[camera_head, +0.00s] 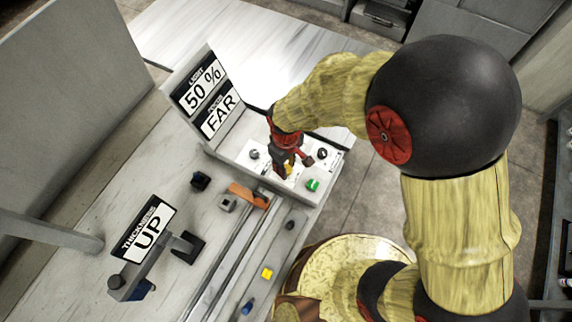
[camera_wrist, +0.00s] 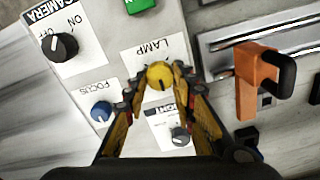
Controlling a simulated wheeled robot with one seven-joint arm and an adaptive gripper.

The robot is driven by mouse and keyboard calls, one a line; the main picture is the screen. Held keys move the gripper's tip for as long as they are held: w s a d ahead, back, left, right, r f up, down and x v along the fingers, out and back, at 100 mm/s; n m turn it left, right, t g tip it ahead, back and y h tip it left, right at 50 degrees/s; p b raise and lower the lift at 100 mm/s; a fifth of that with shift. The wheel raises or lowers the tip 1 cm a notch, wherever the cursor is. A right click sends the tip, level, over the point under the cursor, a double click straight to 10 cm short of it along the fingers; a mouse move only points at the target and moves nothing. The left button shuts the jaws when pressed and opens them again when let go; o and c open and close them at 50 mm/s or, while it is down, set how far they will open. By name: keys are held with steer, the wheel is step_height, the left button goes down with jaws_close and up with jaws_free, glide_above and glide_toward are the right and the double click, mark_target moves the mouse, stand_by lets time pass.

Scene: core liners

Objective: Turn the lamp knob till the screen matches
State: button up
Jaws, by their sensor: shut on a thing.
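The yellow lamp knob (camera_wrist: 160,75) sits on a white panel beside an upside-down LAMP label (camera_wrist: 153,50). My gripper (camera_wrist: 161,78) has its fingertips on both sides of this knob and is shut on it. In the head view my gripper (camera_head: 286,167) reaches down to the panel and hides most of the knob. The upper screen (camera_head: 202,89) reads "50 %", and the lower screen (camera_head: 219,115) reads "FAR". The upper screen's small heading seems to read LIGHT; the lower heading is hard to read.
Close by are a black camera knob (camera_wrist: 63,46), a blue focus knob (camera_wrist: 101,111), a grey knob (camera_wrist: 180,136) and a green button (camera_head: 313,185). An orange clamp-like part (camera_head: 248,195) stands beside the box. A "THICKNESS UP" sign (camera_head: 145,232) stands at the lower left.

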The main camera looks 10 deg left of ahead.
steer(key=shift+c, duration=1.2)
steer(key=m+p, duration=0.1)
steer(key=m, duration=0.2)
steer(key=shift+r+p, duration=0.1)
steer(key=shift+p, duration=0.2)
steer(key=shift+m, duration=1.1)
steer(key=o, duration=1.1)
steer(key=shift+c, duration=0.2)
steer(key=shift+o, duration=0.5)
